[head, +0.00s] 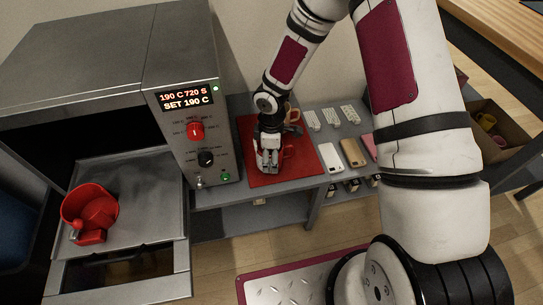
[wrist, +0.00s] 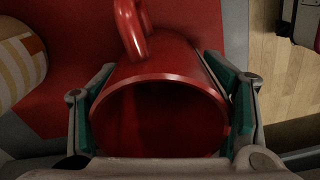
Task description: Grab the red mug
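The teal pads lie close along the mug's walls. I cannot tell whether they press on it.
A striped mug (wrist: 18,62) stands close by at the left of the wrist view. Phone cases (head: 352,152) and white packs lie right of the mat. The grey machine (head: 200,120) with knobs stands left of it. A red round fixture (head: 88,208) sits on the machine's left tray.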

